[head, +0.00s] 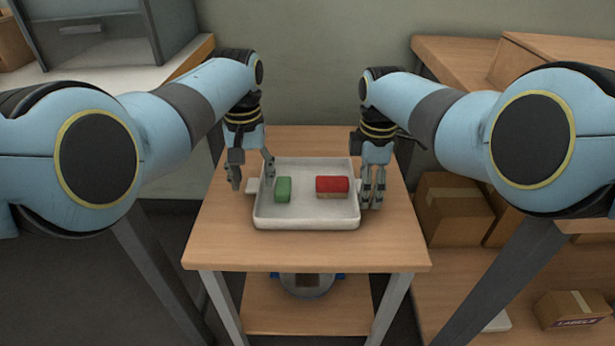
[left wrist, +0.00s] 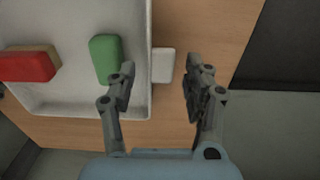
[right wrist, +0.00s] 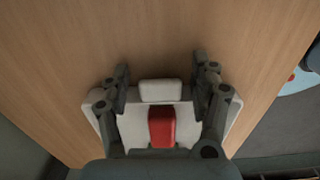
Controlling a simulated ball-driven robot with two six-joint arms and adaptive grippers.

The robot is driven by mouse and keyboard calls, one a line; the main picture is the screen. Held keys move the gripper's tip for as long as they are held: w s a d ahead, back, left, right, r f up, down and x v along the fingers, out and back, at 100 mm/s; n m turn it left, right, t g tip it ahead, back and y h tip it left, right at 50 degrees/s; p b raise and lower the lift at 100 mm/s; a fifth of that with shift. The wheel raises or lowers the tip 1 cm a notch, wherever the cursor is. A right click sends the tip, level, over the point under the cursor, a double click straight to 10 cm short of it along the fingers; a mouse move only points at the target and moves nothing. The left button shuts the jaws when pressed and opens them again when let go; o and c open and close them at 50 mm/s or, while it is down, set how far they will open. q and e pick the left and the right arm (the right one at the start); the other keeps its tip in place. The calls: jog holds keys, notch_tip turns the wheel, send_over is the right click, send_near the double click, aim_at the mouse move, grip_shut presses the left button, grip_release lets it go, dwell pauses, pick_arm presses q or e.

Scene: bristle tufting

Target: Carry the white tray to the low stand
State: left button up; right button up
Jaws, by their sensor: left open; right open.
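The white tray (head: 306,222) lies flat on a small wooden table, holding a green block (head: 283,190) and a red-topped block (head: 332,187). My left gripper (head: 252,180) is open at the tray's left end. In the left wrist view, the left tab handle (left wrist: 162,66) lies between its fingers, with gaps on both sides. My right gripper (head: 372,192) is open at the right end. In the right wrist view, the other tab handle (right wrist: 160,90) lies between its spread fingers. I cannot tell which surface is the low stand.
The wooden table (head: 305,250) has bare top in front of and behind the tray. A lower shelf (head: 310,322) holds a round item, partly hidden. Cardboard boxes (head: 452,212) stand on shelving at the right. A white-topped counter (head: 120,70) stands at the left.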

jog(key=shift+r, duration=0.1)
pick_arm(q)
notch_tip(320, 180, up, 10)
pick_arm(e)
notch_tip(320, 180, up, 12)
dwell(0.4)
pick_arm(q)
jog(key=shift+f, duration=0.15)
pick_arm(e)
jog(key=shift+f, duration=0.2)
